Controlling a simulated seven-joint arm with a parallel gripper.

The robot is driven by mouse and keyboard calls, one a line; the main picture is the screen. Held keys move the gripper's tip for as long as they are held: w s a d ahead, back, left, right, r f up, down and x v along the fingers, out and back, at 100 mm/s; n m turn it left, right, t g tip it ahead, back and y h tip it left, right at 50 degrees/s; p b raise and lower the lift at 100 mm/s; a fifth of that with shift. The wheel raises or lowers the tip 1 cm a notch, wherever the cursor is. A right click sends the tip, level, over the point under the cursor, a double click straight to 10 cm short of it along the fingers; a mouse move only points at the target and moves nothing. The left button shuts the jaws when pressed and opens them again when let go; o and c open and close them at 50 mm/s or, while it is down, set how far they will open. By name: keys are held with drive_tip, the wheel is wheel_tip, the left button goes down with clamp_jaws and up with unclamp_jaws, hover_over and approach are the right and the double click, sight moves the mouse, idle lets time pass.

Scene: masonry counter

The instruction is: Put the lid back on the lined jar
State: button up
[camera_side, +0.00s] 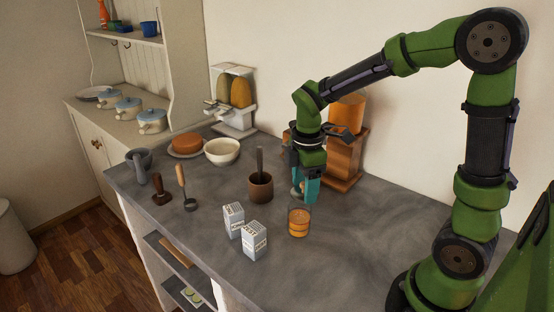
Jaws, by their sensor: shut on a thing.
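The lined jar (299,222) is a small clear jar with orange bands, standing upright on the grey counter, right of the two printed cartons. My gripper (304,189) points down just above the jar, its teal fingers shut on a small tan piece that looks like the lid (297,194). The fingers hide much of this piece. I cannot tell from this view whether it touches the jar's rim.
Two printed cartons (254,240) stand left of the jar. A brown pot (260,188) with an upright handle stands behind them. A wooden stand with an orange container (346,115) is close behind my gripper. The counter's front right is clear.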

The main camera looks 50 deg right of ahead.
sight(301, 194)
drive_tip(key=shift+w+d+r, duration=0.5)
drive_tip(key=shift+w+r, duration=0.05)
drive_tip(key=shift+w, duration=0.1)
drive_tip(key=shift+w+r, duration=0.25)
drive_tip(key=shift+r, duration=0.1)
drive_tip(key=shift+s+f, duration=0.15)
drive_tip(key=shift+f, duration=3.05)
drive_tip(key=shift+f, duration=0.1)
drive_tip(key=o, duration=1.2)
drive_tip(key=shift+o, duration=0.2)
drive_tip(key=shift+r, duration=3.55)
